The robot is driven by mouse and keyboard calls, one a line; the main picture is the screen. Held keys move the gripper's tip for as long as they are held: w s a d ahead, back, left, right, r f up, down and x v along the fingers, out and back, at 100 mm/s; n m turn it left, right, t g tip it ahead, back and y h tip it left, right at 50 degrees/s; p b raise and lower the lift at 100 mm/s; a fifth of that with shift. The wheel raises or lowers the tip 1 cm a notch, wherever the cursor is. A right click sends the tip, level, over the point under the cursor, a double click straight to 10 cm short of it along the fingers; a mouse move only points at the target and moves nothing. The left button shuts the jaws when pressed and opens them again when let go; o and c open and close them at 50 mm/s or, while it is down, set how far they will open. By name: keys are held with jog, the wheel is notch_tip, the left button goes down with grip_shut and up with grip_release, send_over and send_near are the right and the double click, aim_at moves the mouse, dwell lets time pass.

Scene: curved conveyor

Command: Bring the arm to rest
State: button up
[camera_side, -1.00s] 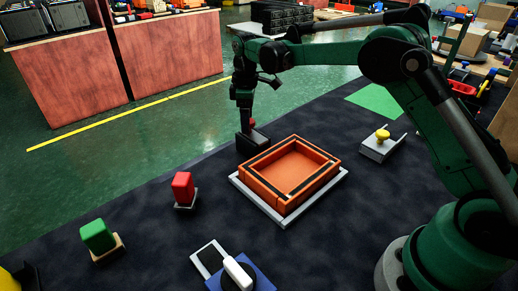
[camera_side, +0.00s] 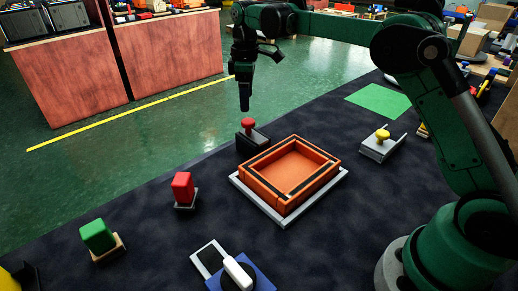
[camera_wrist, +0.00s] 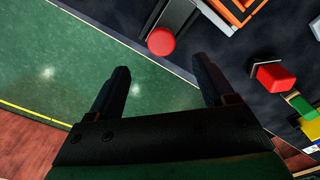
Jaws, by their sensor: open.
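My gripper (camera_side: 244,105) hangs in the air above the black holder and points down. In the wrist view my gripper (camera_wrist: 160,90) has its two dark fingers wide apart with nothing between them. A red round-topped knob (camera_side: 248,123) stands on the black holder (camera_side: 253,143) just below my gripper, with a gap between them. In the wrist view the red knob (camera_wrist: 161,41) shows beyond the fingertips.
An orange tray (camera_side: 329,164) sits on a grey base beside the holder. A red block (camera_side: 183,186), a green block (camera_side: 98,235), a blue piece with a white handle (camera_side: 238,273) and a yellow knob (camera_side: 382,135) stand around. Air above the dark table is free.

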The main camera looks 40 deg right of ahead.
jog(key=s+a+r+m+t, duration=0.1)
jog(key=s+r+m+t, duration=0.15)
jog(key=s, duration=0.45)
jog(key=s+a+r+m+t, duration=0.2)
jog(key=s+m+t, duration=0.15)
jog(key=s, duration=0.35)
jog(key=s+f+m+t, duration=0.1)
jog(key=s+f+m, duration=0.1)
jog(key=s, duration=0.3)
jog(key=shift+s+f+m, duration=0.3)
jog(key=shift+f+m, duration=0.1)
jog(key=shift+f, duration=0.5)
